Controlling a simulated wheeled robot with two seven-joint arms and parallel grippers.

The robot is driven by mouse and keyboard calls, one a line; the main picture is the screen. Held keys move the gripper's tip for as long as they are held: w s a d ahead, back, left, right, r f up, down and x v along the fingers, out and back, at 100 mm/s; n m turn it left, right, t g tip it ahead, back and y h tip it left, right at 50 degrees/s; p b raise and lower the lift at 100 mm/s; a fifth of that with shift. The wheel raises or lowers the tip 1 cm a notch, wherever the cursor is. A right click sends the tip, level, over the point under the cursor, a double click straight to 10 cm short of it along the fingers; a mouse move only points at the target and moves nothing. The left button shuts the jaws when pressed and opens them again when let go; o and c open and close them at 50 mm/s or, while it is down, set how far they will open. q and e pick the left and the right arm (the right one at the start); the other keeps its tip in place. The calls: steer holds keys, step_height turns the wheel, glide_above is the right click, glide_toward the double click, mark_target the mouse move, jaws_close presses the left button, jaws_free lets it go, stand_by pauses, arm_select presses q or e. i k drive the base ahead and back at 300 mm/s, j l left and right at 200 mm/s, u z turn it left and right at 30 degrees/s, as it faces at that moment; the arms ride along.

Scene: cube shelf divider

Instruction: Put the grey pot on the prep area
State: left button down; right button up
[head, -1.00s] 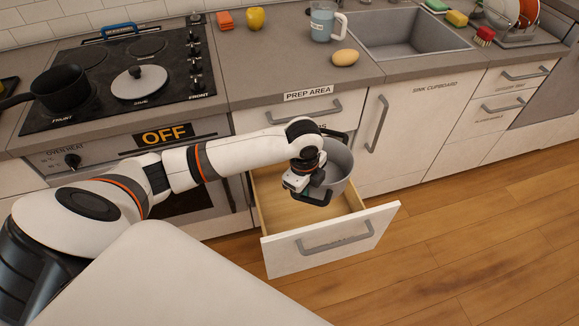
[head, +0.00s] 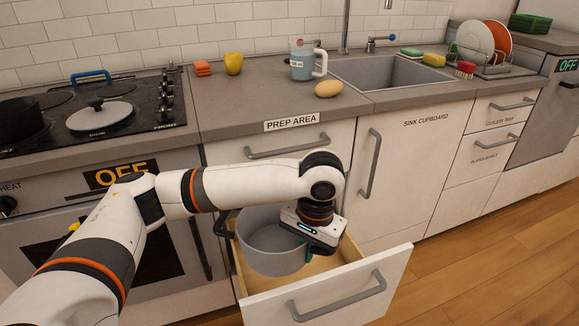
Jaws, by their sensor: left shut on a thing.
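The grey pot (head: 268,254) is at the open drawer (head: 345,291), below the counter top, with its opening facing up. My left gripper (head: 306,250) is shut on the pot at its right side; the fingertips are mostly hidden by the wrist and the pot. The prep area (head: 265,98) is the grey counter stretch above the label reading PREP AREA, between stove and sink. My right gripper is not in view.
The stove (head: 90,120) is left, the sink (head: 390,75) right.

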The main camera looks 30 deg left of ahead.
mark_target(251, 96)
steer(key=k+u, duration=0.25)
steer(key=k+j+u, duration=0.25)
steer(key=i+l+u, duration=0.15)
steer(key=u, duration=0.25)
steer(key=i+l+u, duration=0.1)
steer(key=l+u, duration=0.3)
steer(key=i+l+u, duration=0.1)
steer(key=u, duration=0.3)
steer(key=k+l, duration=0.05)
steer(key=l, duration=0.05)
